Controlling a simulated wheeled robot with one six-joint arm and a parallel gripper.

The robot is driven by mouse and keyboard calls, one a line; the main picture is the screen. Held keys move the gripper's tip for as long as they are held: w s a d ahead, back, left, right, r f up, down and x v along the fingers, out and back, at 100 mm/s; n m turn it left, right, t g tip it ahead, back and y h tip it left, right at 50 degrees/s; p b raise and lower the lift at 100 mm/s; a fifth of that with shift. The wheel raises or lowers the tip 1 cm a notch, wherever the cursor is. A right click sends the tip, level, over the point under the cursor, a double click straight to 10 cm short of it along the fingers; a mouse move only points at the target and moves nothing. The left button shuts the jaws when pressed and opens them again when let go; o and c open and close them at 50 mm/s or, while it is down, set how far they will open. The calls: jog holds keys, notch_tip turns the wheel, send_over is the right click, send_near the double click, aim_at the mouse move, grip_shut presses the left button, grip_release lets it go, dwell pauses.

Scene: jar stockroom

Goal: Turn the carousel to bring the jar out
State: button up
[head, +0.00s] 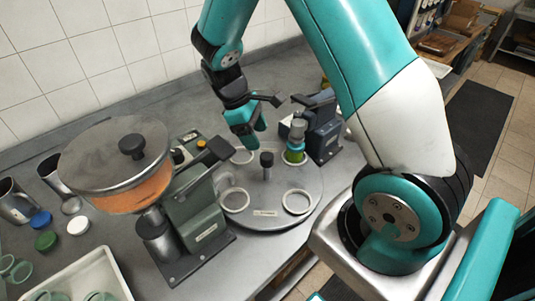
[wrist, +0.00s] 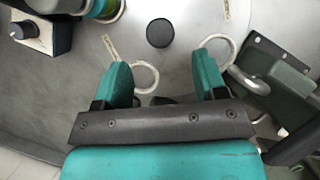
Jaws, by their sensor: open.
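The carousel (head: 267,190) is a round grey plate on the bench with white ring seats and a dark upright knob (head: 267,166) at its middle. A jar (head: 295,153), with green contents and a paler upper part, stands at the back right seat, beside a dark blue machine. It is cut off at the top left of the wrist view (wrist: 103,10). My gripper (head: 246,128) is open and empty, above the back left of the carousel. In the wrist view the two teal fingers (wrist: 163,76) are apart, with a white ring (wrist: 145,77) between them and the knob (wrist: 160,33) beyond.
A grey-green machine with an orange-filled hopper (head: 130,190) stands left of the carousel. The dark blue machine (head: 322,130) stands at the right. Blue, green and white lids (head: 78,225) and a white tray (head: 97,268) lie at the left. A tiled wall is behind.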

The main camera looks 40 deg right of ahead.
aim_at(267, 156)
jog(key=p+x, duration=0.1)
jog(key=x, duration=0.7)
jog(key=shift+f, duration=0.2)
jog(key=shift+c, duration=0.2)
grip_shut()
